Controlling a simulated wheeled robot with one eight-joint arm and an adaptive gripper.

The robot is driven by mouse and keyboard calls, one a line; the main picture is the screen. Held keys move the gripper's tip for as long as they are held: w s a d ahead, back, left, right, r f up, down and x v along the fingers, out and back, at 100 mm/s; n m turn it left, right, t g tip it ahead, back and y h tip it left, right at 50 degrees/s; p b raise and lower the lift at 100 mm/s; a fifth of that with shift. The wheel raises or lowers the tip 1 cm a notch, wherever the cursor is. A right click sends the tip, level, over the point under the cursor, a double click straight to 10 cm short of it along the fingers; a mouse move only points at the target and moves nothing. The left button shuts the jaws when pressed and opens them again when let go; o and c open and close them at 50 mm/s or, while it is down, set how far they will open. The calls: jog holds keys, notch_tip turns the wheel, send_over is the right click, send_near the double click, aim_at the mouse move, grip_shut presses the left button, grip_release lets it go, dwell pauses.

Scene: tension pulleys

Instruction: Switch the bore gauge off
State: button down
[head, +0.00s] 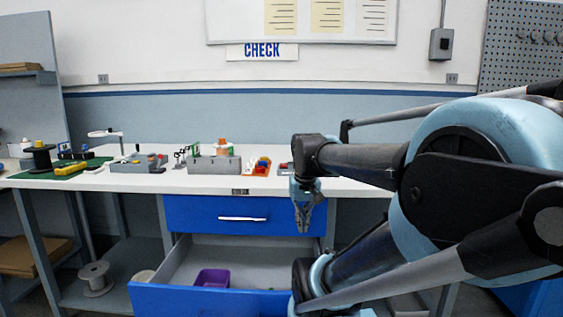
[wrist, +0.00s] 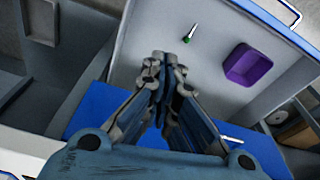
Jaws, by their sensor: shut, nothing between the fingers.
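I cannot make out for certain which thing is the bore gauge; the devices on the bench are small in the head view. A grey device with red and dark parts (head: 138,163) and a grey box with an orange top part (head: 214,164) stand on the white bench top (head: 150,182). My gripper (head: 303,229) points down in front of the bench's front edge, right of the upper drawer handle. In the wrist view my gripper (wrist: 172,58) is shut and empty, above the open lower drawer (wrist: 215,22).
The open drawer holds a purple bin (wrist: 247,66) and a small white tool with a green end (wrist: 190,35). The upper blue drawer (head: 195,213) is shut. An orange tray (head: 260,167) and a green mat (head: 95,168) with a yellow tool lie on the bench.

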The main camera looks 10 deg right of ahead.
jog(key=w+r+m+g, duration=0.1)
jog(key=w+r, duration=1.6)
notch_tip(320, 180, up, 9)
jog(key=m, duration=0.1)
send_over(284, 164)
jog(key=shift+a+f+g, duration=0.1)
jog(key=shift+f+g, duration=0.1)
jog(key=shift+g, duration=0.2)
notch_tip(284, 164, down, 14)
jog(key=shift+f, duration=0.1)
